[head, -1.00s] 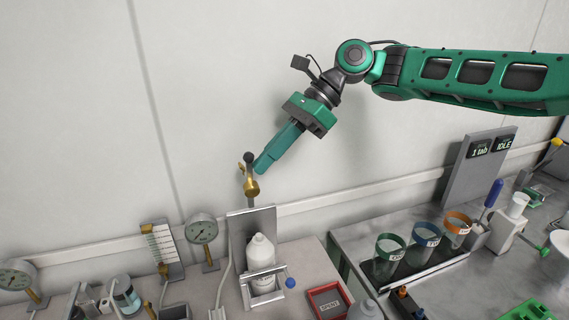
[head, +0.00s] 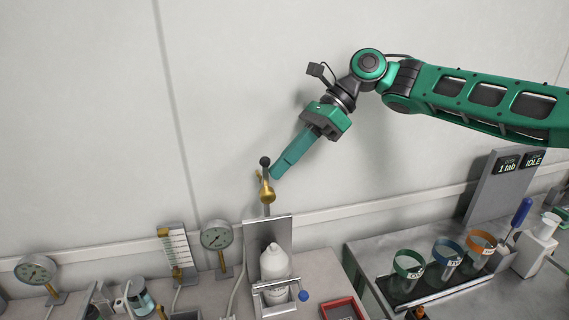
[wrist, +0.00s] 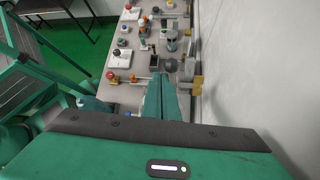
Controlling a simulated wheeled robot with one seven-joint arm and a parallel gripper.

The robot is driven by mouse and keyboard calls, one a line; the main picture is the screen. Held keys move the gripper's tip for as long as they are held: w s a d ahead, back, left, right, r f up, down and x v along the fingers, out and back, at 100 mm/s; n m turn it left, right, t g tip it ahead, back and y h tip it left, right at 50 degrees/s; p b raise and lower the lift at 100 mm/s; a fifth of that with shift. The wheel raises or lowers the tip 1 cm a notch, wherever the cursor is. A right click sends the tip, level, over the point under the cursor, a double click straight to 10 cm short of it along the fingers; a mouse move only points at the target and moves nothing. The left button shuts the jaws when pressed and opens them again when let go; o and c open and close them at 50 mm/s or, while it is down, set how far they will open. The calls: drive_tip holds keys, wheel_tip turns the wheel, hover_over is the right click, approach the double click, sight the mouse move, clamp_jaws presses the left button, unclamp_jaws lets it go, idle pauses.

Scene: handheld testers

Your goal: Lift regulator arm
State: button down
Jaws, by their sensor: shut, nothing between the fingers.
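The regulator (head: 266,189) is a brass fitting on a grey post above a white bottle (head: 274,263) in a metal bracket. A short arm with a dark round knob (head: 265,161) points up from the brass body. My gripper (head: 275,174) is teal, shut and empty. It slants down from the upper right, with its tip close beside the knob and brass body, on their right. I cannot tell whether it touches them. In the wrist view, the shut fingers (wrist: 160,80) point away over the bench, and I cannot clearly pick out the regulator there.
The wall is close behind. Two dial gauges (head: 216,237) (head: 36,270) and a scale panel (head: 176,250) stand to the left. At right are a tray with several cups (head: 408,264), a blue-handled tool (head: 521,212) and a display panel (head: 505,180). The air above the bench is clear.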

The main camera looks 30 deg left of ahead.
drive_tip(key=v, duration=1)
drive_tip(key=shift+w+d+r, duration=0.2)
drive_tip(key=shift+w+r, duration=0.05)
drive_tip(key=shift+w, duration=0.05)
